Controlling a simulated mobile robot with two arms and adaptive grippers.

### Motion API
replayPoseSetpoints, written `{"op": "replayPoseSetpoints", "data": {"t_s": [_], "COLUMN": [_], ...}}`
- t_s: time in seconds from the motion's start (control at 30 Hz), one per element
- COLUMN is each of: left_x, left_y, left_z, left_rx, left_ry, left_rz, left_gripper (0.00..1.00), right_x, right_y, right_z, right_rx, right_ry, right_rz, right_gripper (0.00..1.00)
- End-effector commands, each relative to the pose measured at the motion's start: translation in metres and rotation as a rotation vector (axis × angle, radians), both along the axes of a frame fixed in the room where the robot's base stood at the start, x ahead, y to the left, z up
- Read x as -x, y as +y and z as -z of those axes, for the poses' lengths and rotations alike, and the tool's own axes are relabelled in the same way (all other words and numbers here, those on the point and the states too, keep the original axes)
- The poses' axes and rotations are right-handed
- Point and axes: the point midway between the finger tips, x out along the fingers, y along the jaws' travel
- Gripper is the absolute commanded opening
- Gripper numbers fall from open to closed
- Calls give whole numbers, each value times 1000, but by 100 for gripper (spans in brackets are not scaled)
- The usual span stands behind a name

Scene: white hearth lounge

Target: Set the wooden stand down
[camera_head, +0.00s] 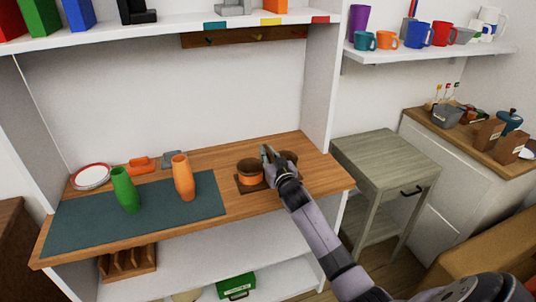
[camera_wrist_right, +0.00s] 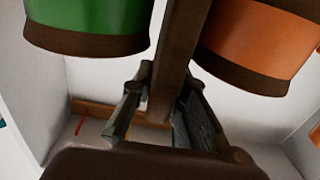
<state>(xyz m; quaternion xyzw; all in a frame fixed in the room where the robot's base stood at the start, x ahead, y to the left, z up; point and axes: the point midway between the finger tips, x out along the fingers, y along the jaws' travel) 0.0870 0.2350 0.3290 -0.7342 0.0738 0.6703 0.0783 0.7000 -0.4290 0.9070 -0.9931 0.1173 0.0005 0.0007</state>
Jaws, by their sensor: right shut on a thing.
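The wooden stand (camera_head: 243,188) is dark brown and is at the right part of the wooden counter (camera_head: 215,155). An orange pot with a brown rim (camera_head: 250,177) shows on it. In the right wrist view, a brown upright of the stand (camera_wrist_right: 176,60) runs between a green pot (camera_wrist_right: 88,18) and an orange pot (camera_wrist_right: 262,40). My right gripper (camera_head: 267,156) is shut on this upright, one finger on each side, also in the wrist view (camera_wrist_right: 166,108). I cannot tell whether the stand's base touches the counter. My left gripper is out of view.
A dark mat (camera_head: 85,225) bears a green vase (camera_head: 125,190) and an orange vase (camera_head: 183,178). A plate (camera_head: 91,176) and an orange object (camera_head: 138,164) lie behind. A grey side table (camera_head: 385,158) stands at right. Counter right of my gripper is clear.

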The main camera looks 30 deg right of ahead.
Motion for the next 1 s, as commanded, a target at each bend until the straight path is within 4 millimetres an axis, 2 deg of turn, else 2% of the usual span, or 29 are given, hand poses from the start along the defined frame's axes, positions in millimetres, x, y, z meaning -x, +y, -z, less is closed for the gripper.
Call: {"op": "replayPoseSetpoints", "data": {"t_s": [0.23, 0.27, 0.57, 0.9, 1.0], "left_x": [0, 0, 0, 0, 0], "left_y": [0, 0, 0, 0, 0], "left_z": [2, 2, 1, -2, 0], "left_rx": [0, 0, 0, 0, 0], "left_ry": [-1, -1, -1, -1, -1], "left_rz": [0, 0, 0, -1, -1], "left_gripper": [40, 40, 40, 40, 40], "right_x": [0, 0, 0, 0, 8], "right_y": [0, 0, 0, 0, 2], "right_z": [1, 2, 2, -3, 0], "right_rx": [1, 0, 0, 1, 0], "right_ry": [-3, 0, 0, 0, 2], "right_rz": [0, 0, 0, 0, 0], "right_gripper": [0, 15, 35, 35, 35]}}
